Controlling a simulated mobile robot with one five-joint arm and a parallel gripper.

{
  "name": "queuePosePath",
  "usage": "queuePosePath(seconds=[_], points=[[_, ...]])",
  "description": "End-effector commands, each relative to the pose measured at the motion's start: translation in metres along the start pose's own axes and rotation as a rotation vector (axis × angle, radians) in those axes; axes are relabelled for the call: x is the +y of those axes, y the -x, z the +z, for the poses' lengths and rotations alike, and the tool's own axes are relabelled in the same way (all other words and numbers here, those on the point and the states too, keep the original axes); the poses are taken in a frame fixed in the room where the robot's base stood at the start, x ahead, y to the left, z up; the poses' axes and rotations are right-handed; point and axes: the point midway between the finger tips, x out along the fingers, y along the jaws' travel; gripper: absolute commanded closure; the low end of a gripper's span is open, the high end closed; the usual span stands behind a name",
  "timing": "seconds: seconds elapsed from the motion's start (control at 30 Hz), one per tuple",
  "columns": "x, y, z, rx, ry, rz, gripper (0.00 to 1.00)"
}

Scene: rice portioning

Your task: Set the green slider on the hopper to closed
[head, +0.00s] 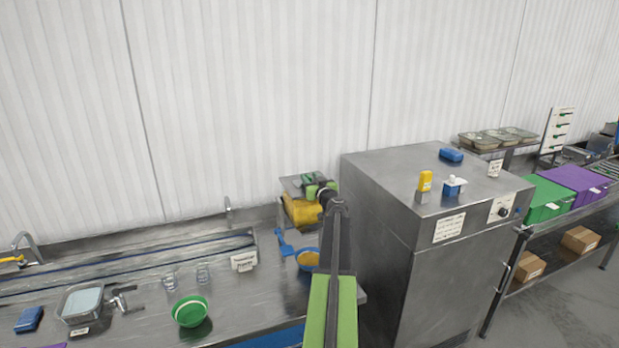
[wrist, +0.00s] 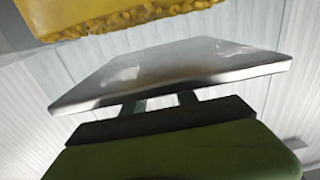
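The steel hopper (head: 291,184) stands at the back of the counter, left of the big steel cabinet. My arm reaches up to it, and my gripper (head: 318,190) is at its right side, small and partly covered by my wrist. I cannot separate the green slider from the green parts around my gripper. In the wrist view, a steel plate (wrist: 170,72) crosses in front of my gripper (wrist: 160,103). Two dark finger stubs show apart, but the plate hides their tips. Whether they hold anything is hidden.
A yellow mass (head: 300,212) sits under the hopper top; grainy yellow (wrist: 120,22) also shows in the wrist view. A blue bowl (head: 308,259) with orange contents and a blue scoop (head: 284,243) are below. The cabinet (head: 385,215) stands close on the right. A green bowl (head: 190,311) is front left.

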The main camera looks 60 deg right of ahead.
Motion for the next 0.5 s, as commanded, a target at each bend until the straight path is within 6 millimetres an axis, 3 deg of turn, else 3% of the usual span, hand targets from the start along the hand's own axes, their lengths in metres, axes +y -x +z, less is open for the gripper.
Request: queuePosePath(seconds=[0.13, 0.43, 0.5], points=[[0.001, -0.0149, 0.0, 0.0, 0.0, 0.001, 0.65], [0.0007, -0.0162, 0.0, 0.0, 0.0, 0.001, 0.65], [0.0007, -0.0161, 0.0, 0.0, 0.0, 0.001, 0.75]])
